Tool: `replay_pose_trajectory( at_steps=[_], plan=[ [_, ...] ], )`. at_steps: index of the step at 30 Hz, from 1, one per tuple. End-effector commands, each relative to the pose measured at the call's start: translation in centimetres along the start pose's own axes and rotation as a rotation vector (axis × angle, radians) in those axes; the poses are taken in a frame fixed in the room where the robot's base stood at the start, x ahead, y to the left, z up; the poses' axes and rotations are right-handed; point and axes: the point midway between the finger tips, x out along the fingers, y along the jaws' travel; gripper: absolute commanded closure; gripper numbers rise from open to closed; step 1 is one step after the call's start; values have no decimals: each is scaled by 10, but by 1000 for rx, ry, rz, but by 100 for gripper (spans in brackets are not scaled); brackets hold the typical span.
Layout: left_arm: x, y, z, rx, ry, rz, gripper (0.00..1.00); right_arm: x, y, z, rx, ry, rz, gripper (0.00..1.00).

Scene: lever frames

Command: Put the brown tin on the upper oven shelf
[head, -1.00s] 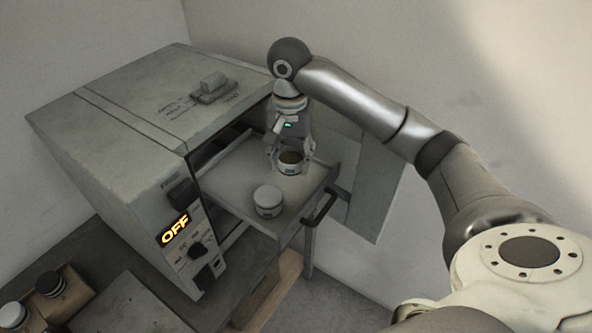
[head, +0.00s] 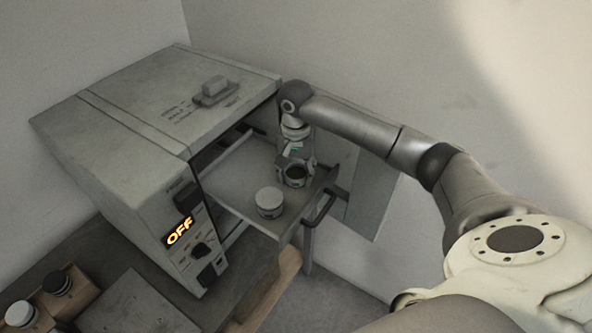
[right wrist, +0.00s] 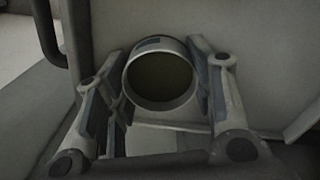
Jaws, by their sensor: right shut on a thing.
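A small round tin with a dark brown inside (head: 296,177) is held in my right gripper (head: 296,170), over the front right part of the pulled-out oven shelf (head: 228,183). In the right wrist view the tin (right wrist: 160,80) sits between the two fingers (right wrist: 160,95), its round opening facing the camera. I cannot tell whether it touches the shelf. A white-lidded tin (head: 269,203) stands on the same shelf, left of and nearer than the held tin. The oven (head: 140,150) is open, and its display reads OFF. My left gripper is not in view.
The shelf has a dark handle (head: 320,207) at its front edge. The open door (head: 370,195) stands right of the shelf, near the wall. A wooden holder (head: 68,300) with more lidded tins is at the lower left. The shelf's left part is bare.

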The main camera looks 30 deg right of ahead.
Motion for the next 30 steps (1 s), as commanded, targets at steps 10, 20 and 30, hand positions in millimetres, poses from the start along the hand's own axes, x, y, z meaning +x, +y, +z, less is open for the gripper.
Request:
replay_pose_trajectory(
  at_steps=[10, 20, 30],
  plan=[
    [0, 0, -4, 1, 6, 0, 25, 2, 0, 0, 0, 0, 0, 29],
    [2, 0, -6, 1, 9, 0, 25, -2, 0, 0, 0, 1, -2, 29],
    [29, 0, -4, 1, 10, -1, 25, -64, -2, -1, -1, 4, -7, 29]
  ],
)
